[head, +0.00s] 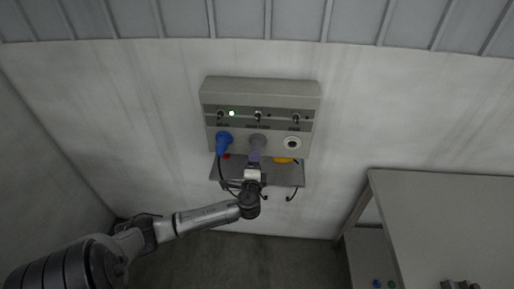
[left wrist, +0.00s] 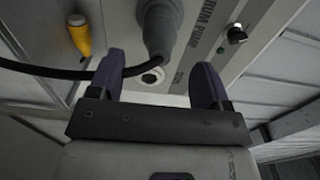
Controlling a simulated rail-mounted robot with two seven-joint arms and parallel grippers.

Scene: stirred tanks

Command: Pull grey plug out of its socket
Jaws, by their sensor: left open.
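The grey plug (head: 257,141) sits in the middle socket of a grey wall panel (head: 262,91). In the left wrist view the grey plug (left wrist: 160,27) is a thick, ribbed body beyond the fingertips. My left gripper (head: 254,158) is just below the plug in the head view, reaching up at the panel. In the left wrist view its two dark fingers (left wrist: 158,66) are apart, with nothing held between them. The plug lies ahead of the gap, and I cannot tell whether the fingers touch it. My right gripper is not in view.
A blue plug (head: 224,142) sits in the left socket; the right socket (head: 292,143) is empty. A yellow plug (head: 284,160) lies on the shelf (head: 292,177) below, beside hanging dark cables. A red item (head: 226,156) shows there too. A grey table (head: 440,215) stands at right.

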